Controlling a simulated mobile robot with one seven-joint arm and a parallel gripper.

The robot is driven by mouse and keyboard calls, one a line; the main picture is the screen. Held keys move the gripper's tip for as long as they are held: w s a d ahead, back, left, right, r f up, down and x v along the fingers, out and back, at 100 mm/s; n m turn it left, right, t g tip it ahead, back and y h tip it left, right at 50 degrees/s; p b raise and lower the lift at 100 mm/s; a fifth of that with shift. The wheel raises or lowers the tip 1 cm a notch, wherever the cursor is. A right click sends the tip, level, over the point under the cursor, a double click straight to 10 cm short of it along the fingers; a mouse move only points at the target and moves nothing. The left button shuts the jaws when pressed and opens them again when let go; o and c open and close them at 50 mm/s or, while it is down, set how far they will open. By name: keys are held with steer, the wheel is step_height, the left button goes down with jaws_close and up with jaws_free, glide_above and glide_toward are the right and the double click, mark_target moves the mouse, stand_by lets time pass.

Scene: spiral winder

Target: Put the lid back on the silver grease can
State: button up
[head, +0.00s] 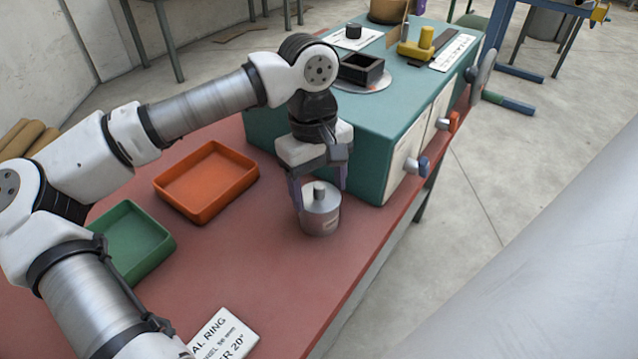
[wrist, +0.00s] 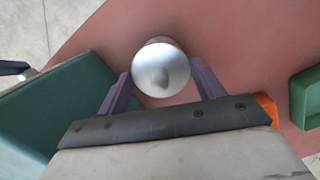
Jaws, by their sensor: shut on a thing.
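The silver grease can (head: 320,224) stands upright on the red bench top, close to the near corner of the teal machine. Its silver lid (head: 322,203) with a small knob is level at the can's mouth, seated or very slightly above it; I cannot tell which. My gripper (head: 319,192) points down over the can, one purple finger on each side of the lid. In the wrist view the round lid (wrist: 161,75) lies between the two fingers, with a little of the can's side showing beyond it. My gripper is shut on the lid. The inside of the can is hidden.
An orange tray (head: 207,217) and a green tray (head: 160,262) lie to the left on the bench. The teal machine (head: 375,165) stands close behind and right of the can. A white printed card (head: 224,335) lies at the front. The bench right of the can ends at an edge.

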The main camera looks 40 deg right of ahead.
steer(key=o, duration=1.2)
steer(key=shift+r+p, duration=2.05)
steer(key=shift+r, duration=1.45)
steer(key=shift+c, duration=0.4)
jaws_close()
steer(key=shift+f, duration=0.2)
